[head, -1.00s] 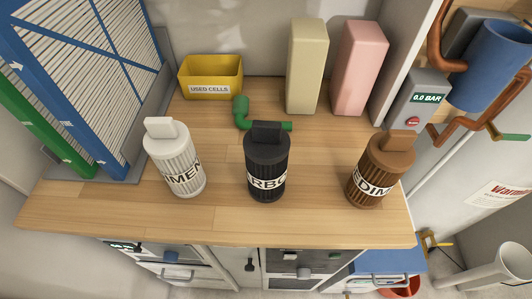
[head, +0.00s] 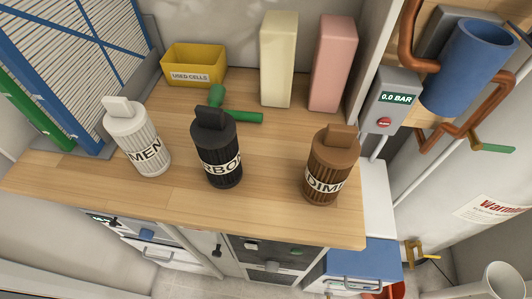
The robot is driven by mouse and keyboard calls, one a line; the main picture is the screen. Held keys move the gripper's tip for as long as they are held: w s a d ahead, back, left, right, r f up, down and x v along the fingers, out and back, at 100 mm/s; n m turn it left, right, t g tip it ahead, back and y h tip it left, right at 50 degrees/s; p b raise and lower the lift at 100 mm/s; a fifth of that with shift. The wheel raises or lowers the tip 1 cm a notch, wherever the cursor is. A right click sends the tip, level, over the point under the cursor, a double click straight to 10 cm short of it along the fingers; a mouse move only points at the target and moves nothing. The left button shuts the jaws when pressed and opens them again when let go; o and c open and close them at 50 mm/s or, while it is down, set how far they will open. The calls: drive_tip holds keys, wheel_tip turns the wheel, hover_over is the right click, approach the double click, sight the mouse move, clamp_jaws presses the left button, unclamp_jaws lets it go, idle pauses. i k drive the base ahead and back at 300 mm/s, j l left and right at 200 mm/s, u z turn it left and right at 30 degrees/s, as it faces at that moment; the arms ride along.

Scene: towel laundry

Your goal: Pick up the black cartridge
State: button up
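The black cartridge (head: 217,150) stands upright on the wooden counter (head: 263,184), with a white label band partly readable as "RBO". It stands between a white cartridge (head: 138,137) on its left and a brown cartridge (head: 329,167) on its right. All of them have a block-shaped handle on top. My gripper is not in view.
A green pipe piece (head: 237,115) lies just behind the black cartridge. A yellow bin (head: 194,66) marked "USED CELLS", a cream box (head: 279,60) and a pink box (head: 333,63) stand at the back. Framed filters (head: 77,60) lean at left. The counter's front strip is clear.

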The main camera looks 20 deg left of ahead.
sight(214, 131)
drive_tip(key=l+u, duration=0.35)
drive_tip(key=u, duration=0.15)
drive_tip(key=l+u, duration=0.45)
